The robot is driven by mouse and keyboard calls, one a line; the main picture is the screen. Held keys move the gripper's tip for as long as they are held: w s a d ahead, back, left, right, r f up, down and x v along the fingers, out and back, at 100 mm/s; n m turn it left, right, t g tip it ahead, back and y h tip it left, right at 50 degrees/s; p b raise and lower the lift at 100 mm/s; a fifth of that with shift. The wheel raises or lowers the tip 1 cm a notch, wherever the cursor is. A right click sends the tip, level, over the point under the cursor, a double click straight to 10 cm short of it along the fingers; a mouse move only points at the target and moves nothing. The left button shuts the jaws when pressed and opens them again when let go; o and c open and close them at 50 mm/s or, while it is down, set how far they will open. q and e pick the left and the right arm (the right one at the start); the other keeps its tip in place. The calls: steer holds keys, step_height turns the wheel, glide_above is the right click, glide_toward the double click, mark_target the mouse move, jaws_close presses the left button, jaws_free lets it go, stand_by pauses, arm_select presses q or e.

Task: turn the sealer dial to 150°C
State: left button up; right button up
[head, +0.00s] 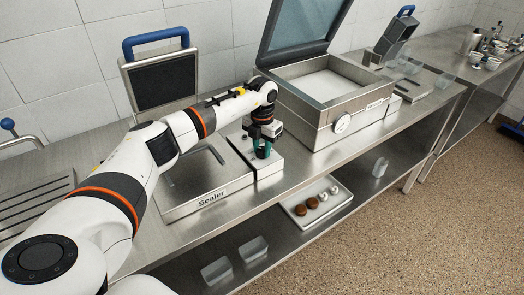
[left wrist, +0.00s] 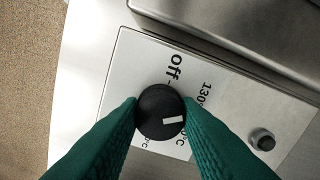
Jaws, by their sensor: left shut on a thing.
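The sealer (head: 185,208) stands on the steel counter with its dark lid (head: 165,82) raised. Its round black dial (left wrist: 154,118) sits on a pale panel with a white pointer mark. The mark points right and slightly down in the left wrist view, between the 130 label and a partly covered label ending in C. The "Off" label is above the dial. My left gripper (left wrist: 160,108) is shut on the dial, one green fingertip on each side. In the head view the left gripper (head: 262,150) hides the dial. My right gripper is not in view.
A small dark button (left wrist: 263,140) lies right of the dial. A larger open-lidded machine (head: 330,120) with a white dial (head: 342,124) stands right of the sealer. A tray (head: 345,198) and clear containers (head: 216,270) are on the shelf below.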

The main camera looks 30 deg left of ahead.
mark_target(262, 149)
arm_select(q)
steer(key=m+b, duration=0.2)
steer(key=m, duration=0.4)
steer(key=shift+m, duration=0.3)
steer(key=m+b, duration=0.1)
steer(key=m, duration=0.4)
steer(key=shift+r+m+b, duration=0.1)
steer(key=shift+m+b, duration=0.2)
steer(key=shift+m, duration=0.1)
steer(key=shift+w, duration=0.1)
steer(key=o, duration=1)
steer(key=shift+c, duration=0.2)
step_height(262, 149, up, 12)
steer(key=b, duration=0.2)
